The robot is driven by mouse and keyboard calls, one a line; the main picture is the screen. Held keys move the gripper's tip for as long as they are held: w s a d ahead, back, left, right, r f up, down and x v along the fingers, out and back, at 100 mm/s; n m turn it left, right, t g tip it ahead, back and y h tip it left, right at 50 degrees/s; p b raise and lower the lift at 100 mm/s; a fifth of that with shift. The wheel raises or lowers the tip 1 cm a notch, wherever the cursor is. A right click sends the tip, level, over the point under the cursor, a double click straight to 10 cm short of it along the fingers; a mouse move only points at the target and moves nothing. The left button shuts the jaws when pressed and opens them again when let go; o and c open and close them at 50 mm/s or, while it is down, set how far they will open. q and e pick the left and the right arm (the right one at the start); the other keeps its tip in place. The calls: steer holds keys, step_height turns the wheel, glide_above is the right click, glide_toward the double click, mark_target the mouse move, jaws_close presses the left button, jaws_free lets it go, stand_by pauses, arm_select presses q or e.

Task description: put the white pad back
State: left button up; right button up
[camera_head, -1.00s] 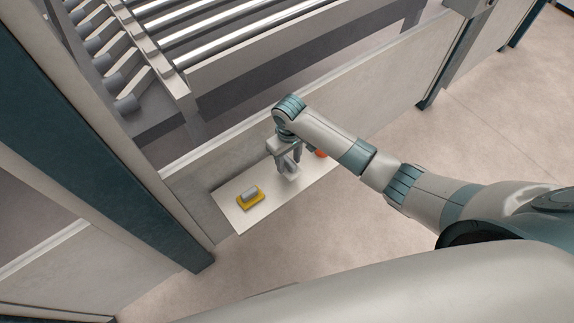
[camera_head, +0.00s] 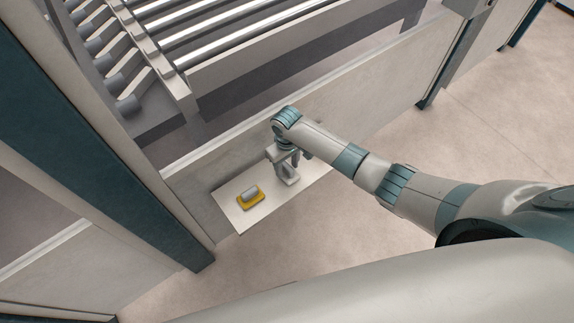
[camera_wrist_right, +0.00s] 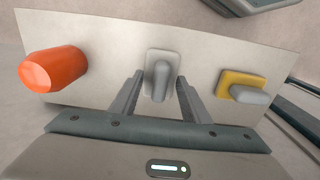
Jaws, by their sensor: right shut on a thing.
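The white pad (camera_wrist_right: 150,60) has a grey handle and shows in the middle of the right wrist view. My right gripper (camera_wrist_right: 159,88) is shut on the pad's handle, with one finger on each side. In the head view the right gripper (camera_head: 286,170) and the pad (camera_head: 291,180) are over the middle of a pale shelf (camera_head: 240,216). I cannot tell whether the pad touches the shelf. My left gripper is not in view.
A yellow pad (camera_head: 251,201) with a grey handle lies on the shelf to the left. An orange cylinder (camera_wrist_right: 52,70) stands at the other end; my arm hides it in the head view. A machine panel (camera_head: 330,95) rises behind the shelf.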

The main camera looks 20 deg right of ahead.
mark_target(287, 166)
steer(key=o, duration=0.9)
steer(key=shift+o, duration=0.2)
step_height(287, 166, up, 12)
steer(key=b, duration=0.1)
stand_by(0.8)
